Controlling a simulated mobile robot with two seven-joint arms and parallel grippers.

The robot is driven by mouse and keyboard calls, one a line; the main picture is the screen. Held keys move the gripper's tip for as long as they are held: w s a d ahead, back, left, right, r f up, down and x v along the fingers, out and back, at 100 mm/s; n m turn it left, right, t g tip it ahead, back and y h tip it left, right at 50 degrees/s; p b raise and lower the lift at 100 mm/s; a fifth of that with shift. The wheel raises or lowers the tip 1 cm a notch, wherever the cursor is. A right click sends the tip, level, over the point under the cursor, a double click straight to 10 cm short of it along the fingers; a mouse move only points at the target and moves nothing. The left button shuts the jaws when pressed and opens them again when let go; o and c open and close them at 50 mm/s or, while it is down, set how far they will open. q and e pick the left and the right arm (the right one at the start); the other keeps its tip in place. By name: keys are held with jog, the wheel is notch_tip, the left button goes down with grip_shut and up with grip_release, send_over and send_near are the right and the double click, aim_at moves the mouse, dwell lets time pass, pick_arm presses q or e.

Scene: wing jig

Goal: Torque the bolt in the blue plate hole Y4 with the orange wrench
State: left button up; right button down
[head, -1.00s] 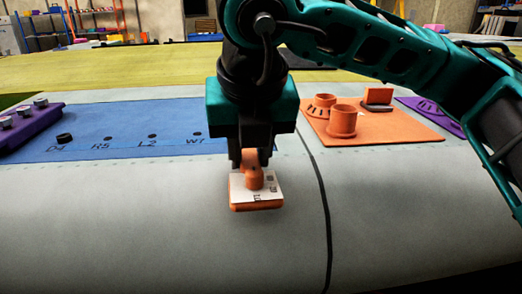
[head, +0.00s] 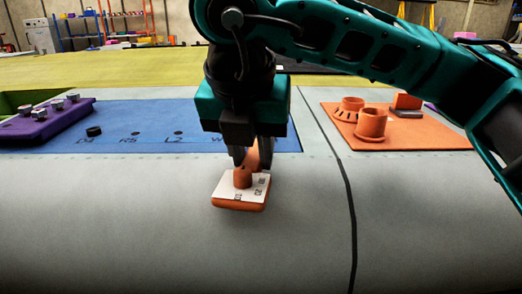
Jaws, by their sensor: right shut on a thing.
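My right gripper (head: 251,157) points down and is shut on the orange wrench (head: 239,204). The wrench shows an orange block with a white printed label and a round stub on top. It hangs in front of the blue plate (head: 150,112), over the grey surface. The blue plate has a row of holes marked D4, R5, L2 and one starting with W, partly hidden by my gripper. A dark round piece (head: 94,131) stands at D4. I cannot read a Y4 mark. My left gripper is out of view.
A purple rack (head: 40,128) with several silver-topped pieces stands at left. An orange board (head: 430,137) with two orange cups (head: 371,124) lies at right. A dark seam (head: 345,200) crosses the grey wing surface (head: 120,220). The front surface is clear.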

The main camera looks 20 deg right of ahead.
aim_at(211, 155)
jog(key=shift+w+a, duration=0.1)
jog(key=shift+w+a+m+h, duration=0.2)
jog(key=shift+w+a+m, duration=0.2)
jog(key=shift+a+m, duration=0.2)
jog(key=shift+w+a+m+h, duration=0.2)
jog(key=shift+w+a+m, duration=0.15)
jog(key=shift+a+m, duration=0.25)
jog(key=shift+w+a+m+g+h+p, duration=0.4)
jog(key=shift+w+a+m+g, duration=0.2)
jog(key=shift+w+a+m, duration=0.55)
jog(key=shift+d, duration=0.1)
jog(key=shift+w+a+m+p, duration=0.3)
jog(key=shift+w+m, duration=0.1)
jog(key=shift+m, duration=0.15)
jog(key=shift+w+a+m+g+p, duration=0.35)
jog(key=shift+w+a+m+g, duration=0.1)
jog(key=shift+w+m, duration=0.3)
jog(key=shift+h, duration=0.3)
